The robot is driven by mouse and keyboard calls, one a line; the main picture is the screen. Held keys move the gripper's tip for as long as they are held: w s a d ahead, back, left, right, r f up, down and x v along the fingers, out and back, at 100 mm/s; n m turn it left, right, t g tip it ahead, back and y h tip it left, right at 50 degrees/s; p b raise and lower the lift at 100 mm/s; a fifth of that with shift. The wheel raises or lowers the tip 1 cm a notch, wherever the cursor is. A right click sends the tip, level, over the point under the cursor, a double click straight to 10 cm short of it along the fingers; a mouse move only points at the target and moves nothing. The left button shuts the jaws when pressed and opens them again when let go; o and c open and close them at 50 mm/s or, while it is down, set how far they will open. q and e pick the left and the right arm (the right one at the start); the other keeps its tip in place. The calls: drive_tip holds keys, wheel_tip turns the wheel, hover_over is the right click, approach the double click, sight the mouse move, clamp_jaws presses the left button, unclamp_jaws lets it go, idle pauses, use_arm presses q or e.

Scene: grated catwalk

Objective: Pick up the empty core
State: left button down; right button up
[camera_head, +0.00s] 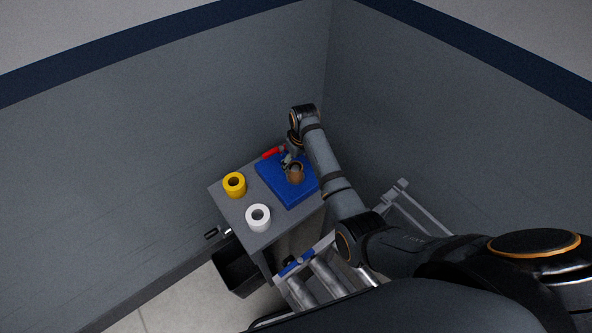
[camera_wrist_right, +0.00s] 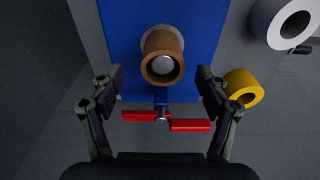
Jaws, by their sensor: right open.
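The brown empty core (camera_head: 295,178) is at the blue base (camera_head: 291,202) on the grey stand. In the right wrist view the core (camera_wrist_right: 163,45) sits around a pale spindle, its open end facing the camera. My right gripper (camera_head: 288,160) is over the far part of the base, by the core. In the wrist view its two fingers (camera_wrist_right: 161,92) are spread wide to the left and right, with the core between and beyond them, apart from both. It holds nothing. My left gripper is not in view.
A red-handled part (camera_wrist_right: 190,125) sits at the base's edge, close to the fingers. A yellow roll (camera_head: 234,193) and a white roll (camera_head: 258,224) stand on the grey stand (camera_head: 227,210). Walls close in behind. A black bin (camera_head: 238,272) is on the floor below.

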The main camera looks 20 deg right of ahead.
sight(296, 168)
drive_tip(key=shift+a+f+p, duration=0.2)
drive_tip(key=shift+f+p, duration=0.15)
drive_tip(key=shift+f, duration=0.35)
wheel_tip(296, 168, down, 3)
drive_tip(key=shift+w+a+r, duration=0.1)
drive_tip(key=shift+w+r, duration=0.05)
drive_tip(key=shift+r, duration=0.05)
drive_tip(key=shift+w+f, duration=0.15)
drive_tip(key=shift+f, duration=0.25)
drive_tip(key=c, duration=0.6)
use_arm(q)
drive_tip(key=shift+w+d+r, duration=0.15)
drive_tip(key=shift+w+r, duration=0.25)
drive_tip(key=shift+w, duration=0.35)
use_arm(e)
drive_tip(key=c, duration=0.3)
